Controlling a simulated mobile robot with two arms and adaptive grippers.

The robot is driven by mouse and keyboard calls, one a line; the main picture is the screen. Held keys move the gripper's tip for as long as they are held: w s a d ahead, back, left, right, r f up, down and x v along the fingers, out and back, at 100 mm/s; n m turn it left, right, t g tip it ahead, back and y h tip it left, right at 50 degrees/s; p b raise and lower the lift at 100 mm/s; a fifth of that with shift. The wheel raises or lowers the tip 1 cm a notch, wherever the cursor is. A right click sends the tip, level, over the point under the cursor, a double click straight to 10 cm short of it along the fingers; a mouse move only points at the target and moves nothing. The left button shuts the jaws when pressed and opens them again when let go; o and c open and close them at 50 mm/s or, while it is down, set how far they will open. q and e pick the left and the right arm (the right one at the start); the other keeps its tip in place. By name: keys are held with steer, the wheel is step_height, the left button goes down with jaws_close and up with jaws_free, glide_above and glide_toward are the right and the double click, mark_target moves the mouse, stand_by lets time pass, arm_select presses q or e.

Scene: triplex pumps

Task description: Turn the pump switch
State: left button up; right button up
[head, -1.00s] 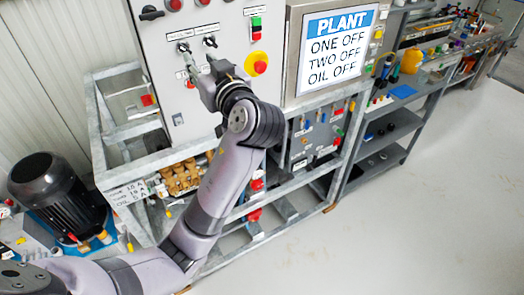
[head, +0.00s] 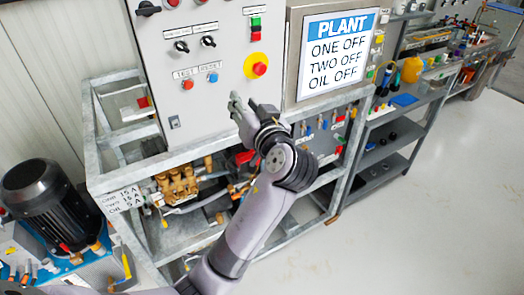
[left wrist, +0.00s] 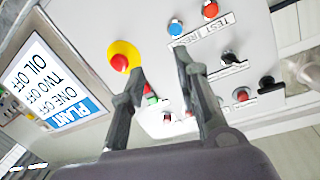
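Two black rotary switches, the left one (head: 181,46) and the right one (head: 208,40), sit side by side on the grey control panel (head: 150,60) in the head view. Their small labels are too blurred to read. My left gripper (head: 247,106) is low at the panel's right edge, below and right of both switches and apart from them. In the left wrist view the fingers of my left gripper (left wrist: 160,62) are spread with nothing between them. That view is turned over; the left switch (left wrist: 228,57) shows right of the fingers, and a finger seems to hide the other. My right gripper is not in view.
A red emergency stop on a yellow disc (head: 260,69) is just above my left gripper. Red test (head: 187,85) and blue reset (head: 212,78) buttons lie under the switches. A PLANT sign (head: 338,48) stands to the right. Brass pump parts (head: 178,185) and frame bars are below.

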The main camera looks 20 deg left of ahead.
arm_select(q)
steer(key=w+d+f+m+h+b, duration=0.1)
steer(key=w+f+m, duration=0.1)
steer(key=f, duration=0.6)
steer(key=w+d+f+m+h+b, duration=0.1)
steer(key=w+f+m+h, duration=0.1)
steer(key=f, duration=0.6)
steer(key=shift+w+d, duration=0.15)
steer(key=shift+w, duration=0.1)
steer(key=shift+m, duration=0.3)
